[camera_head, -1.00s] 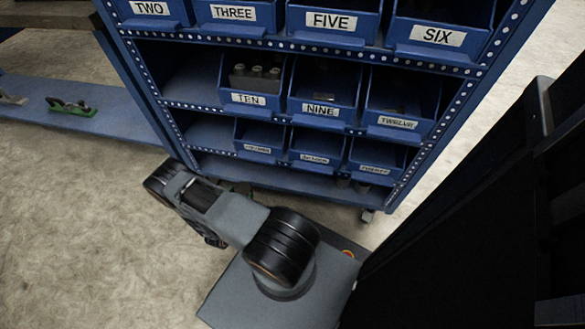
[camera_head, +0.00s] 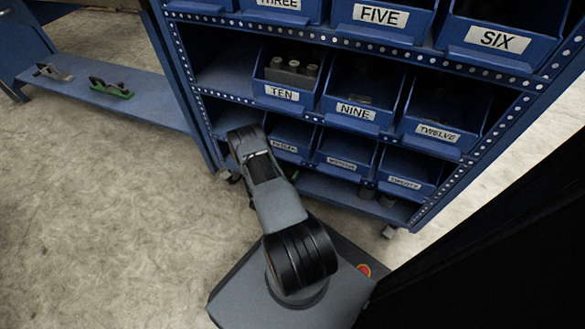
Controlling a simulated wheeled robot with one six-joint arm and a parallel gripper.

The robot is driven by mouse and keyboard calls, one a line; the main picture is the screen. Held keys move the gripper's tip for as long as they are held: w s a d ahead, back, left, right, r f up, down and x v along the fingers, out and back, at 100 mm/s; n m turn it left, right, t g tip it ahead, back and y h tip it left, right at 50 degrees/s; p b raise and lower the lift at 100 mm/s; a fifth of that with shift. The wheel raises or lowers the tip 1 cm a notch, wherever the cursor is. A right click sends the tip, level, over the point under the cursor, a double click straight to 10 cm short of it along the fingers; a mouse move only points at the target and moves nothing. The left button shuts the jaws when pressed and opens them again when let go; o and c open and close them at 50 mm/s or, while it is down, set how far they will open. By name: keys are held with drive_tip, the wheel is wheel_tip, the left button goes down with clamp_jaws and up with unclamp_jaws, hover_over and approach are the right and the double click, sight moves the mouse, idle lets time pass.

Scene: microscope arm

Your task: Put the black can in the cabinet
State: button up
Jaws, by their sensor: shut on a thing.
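My arm rises from my base and points toward the blue shelf rack (camera_head: 185,75). Its far end, with my gripper, is hidden behind my own arm links, so I cannot see the fingers or what they hold. No black can shows clearly. Two small dark cylinders, one on the left (camera_head: 367,190) and one on the right (camera_head: 388,199), are partly visible under the lowest bins of the rack. I cannot tell what they are. No closed cabinet with doors shows; the rack is open at the front.
A low blue shelf (camera_head: 150,108) at the left carries a green-based tool (camera_head: 111,88) and a grey tool (camera_head: 52,73). The floor (camera_head: 110,220) at lower left is clear.

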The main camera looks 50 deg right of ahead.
sight(293, 166)
drive_tip(key=d, duration=0.2)
drive_tip(key=d+b, duration=0.1)
drive_tip(key=shift+w+d, duration=0.2)
drive_tip(key=shift+d, duration=0.2)
drive_tip(key=shift+d+f+b, duration=0.1)
drive_tip(key=shift+f+b, duration=0.15)
drive_tip(key=shift+b, duration=0.2)
drive_tip(key=shift+f, duration=0.1)
drive_tip(key=o, duration=1.1)
drive_tip(key=shift+o, duration=0.2)
drive_tip(key=s+a+p, duration=0.1)
drive_tip(key=a+p, duration=0.2)
drive_tip(key=a, duration=0.9)
drive_tip(key=shift+s, duration=0.15)
